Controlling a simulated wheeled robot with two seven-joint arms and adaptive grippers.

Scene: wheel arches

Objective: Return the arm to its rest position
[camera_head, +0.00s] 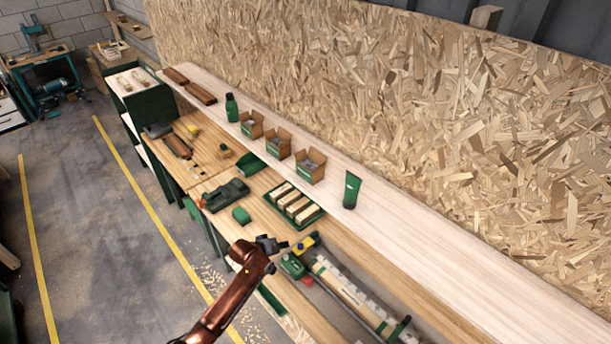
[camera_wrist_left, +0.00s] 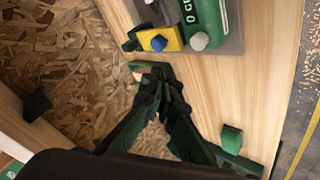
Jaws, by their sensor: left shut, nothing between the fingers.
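My left arm, copper-coloured, comes in at the bottom of the head view. Its dark left gripper (camera_head: 270,244) is over the front part of the wooden workbench (camera_head: 240,212), close to the green and yellow tool (camera_head: 294,264). In the left wrist view the fingers (camera_wrist_left: 156,74) are together at their tips with nothing between them. The tool (camera_wrist_left: 200,20) shows at the top of that view, apart from the fingertips. My right gripper is not in view.
A green tray of wooden blocks (camera_head: 314,217), a green case (camera_head: 226,194) and small cardboard boxes (camera_head: 310,175) stand beyond the gripper. A dark green tube (camera_head: 351,190) stands on the back shelf. A chipboard wall (camera_head: 400,110) rises behind. The floor at left (camera_head: 110,240) is open.

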